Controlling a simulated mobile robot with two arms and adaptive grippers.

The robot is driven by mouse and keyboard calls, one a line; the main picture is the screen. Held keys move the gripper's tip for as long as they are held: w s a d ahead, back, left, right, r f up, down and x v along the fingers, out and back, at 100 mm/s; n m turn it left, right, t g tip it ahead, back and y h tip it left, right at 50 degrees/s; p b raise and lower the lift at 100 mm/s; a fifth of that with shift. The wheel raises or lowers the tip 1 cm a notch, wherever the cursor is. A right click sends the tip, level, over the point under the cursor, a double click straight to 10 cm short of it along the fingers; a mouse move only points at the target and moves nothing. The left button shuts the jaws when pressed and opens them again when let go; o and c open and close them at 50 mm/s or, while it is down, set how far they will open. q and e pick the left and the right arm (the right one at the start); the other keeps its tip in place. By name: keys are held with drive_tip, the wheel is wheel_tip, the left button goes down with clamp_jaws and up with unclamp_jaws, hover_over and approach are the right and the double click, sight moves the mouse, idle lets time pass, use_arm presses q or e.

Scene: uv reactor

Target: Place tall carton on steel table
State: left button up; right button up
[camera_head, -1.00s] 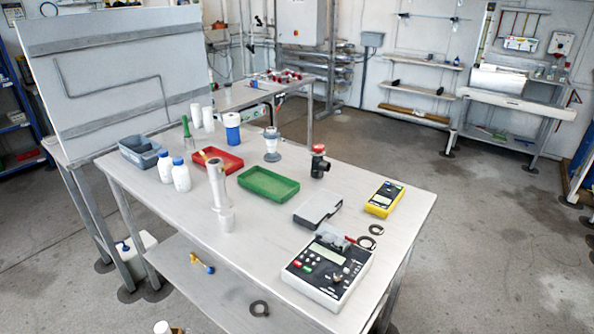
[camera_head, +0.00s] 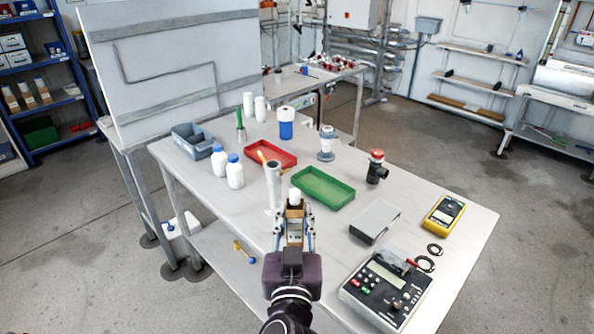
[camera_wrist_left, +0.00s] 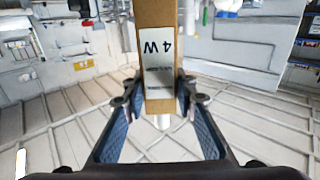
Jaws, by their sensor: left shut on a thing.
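The tall carton (camera_head: 295,217) is a narrow brown cardboard box with a white label. My left gripper (camera_head: 294,236) is shut on it and holds it upright near the front edge of the steel table (camera_head: 228,206). In the left wrist view the carton (camera_wrist_left: 158,75) stands between the two fingers of the gripper (camera_wrist_left: 154,98), its label reading "4 W". I cannot tell how high the carton is above the table. My right gripper is not in view.
A green tray (camera_head: 323,187), a red tray (camera_head: 270,154), two white bottles (camera_head: 235,174) and a grey box (camera_head: 374,221) are nearby. A meter device (camera_head: 386,290) sits at the front right.

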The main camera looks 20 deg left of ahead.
use_arm(q)
drive_tip(key=w+d+r+p, duration=0.3)
drive_tip(key=w+d+r, duration=0.2)
drive_tip(key=w+r, duration=0.4)
drive_tip(key=shift+s+f+b, duration=0.2)
drive_tip(key=shift+f+b, duration=0.55)
drive_tip(key=shift+f, duration=2.35)
drive_tip(key=shift+s+f+b, duration=0.15)
drive_tip(key=shift+f+b, duration=0.65)
drive_tip(key=shift+f, duration=2.35)
drive_tip(key=shift+s+f+b, duration=0.2)
drive_tip(key=shift+f+b, duration=0.55)
drive_tip(key=shift+f, duration=2.35)
drive_tip(key=o, duration=1.1)
drive_tip(key=shift+f, duration=0.1)
